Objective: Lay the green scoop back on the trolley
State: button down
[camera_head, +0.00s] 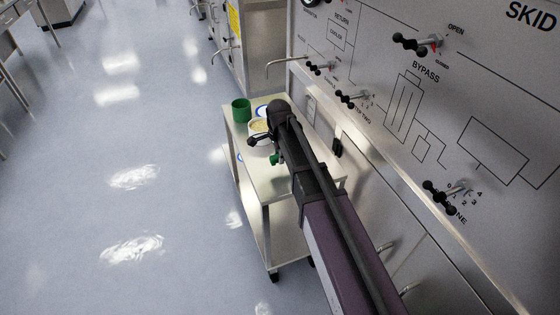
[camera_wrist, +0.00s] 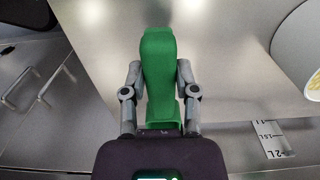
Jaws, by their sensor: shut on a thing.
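My gripper (camera_wrist: 159,72) is shut on the green scoop (camera_wrist: 157,90), with one finger on each side of it. The scoop points away from the wrist, over a plain grey surface (camera_wrist: 235,50) that looks like the trolley top. I cannot tell whether the scoop touches that surface. In the head view, a small green part of the scoop (camera_head: 275,159) shows beside my arm, above the trolley (camera_head: 265,183). My arm hides the rest of the scoop and part of the trolley top.
A green cup (camera_head: 241,110) and a white bowl with yellowish contents (camera_head: 259,126) stand at the trolley's far end. The bowl also shows at the wrist view's right edge (camera_wrist: 307,55). The skid panel (camera_head: 440,90) with black handles rises along the trolley's right side.

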aim_at(280, 167)
jog(key=shift+w+d, duration=0.1)
jog(key=shift+w, duration=0.3)
jog(key=shift+w+d+f+b, duration=0.1)
jog(key=shift+w+f+b, duration=0.15)
jog(key=shift+f+b, duration=1.55)
jog(key=shift+b, duration=0.05)
jog(key=shift+f, duration=0.2)
jog(key=shift+c, duration=1.9)
grip_release()
jog(key=shift+r, duration=0.1)
jog(key=shift+r, duration=0.15)
notch_tip(280, 167, up, 12)
jog(key=p, duration=1.2)
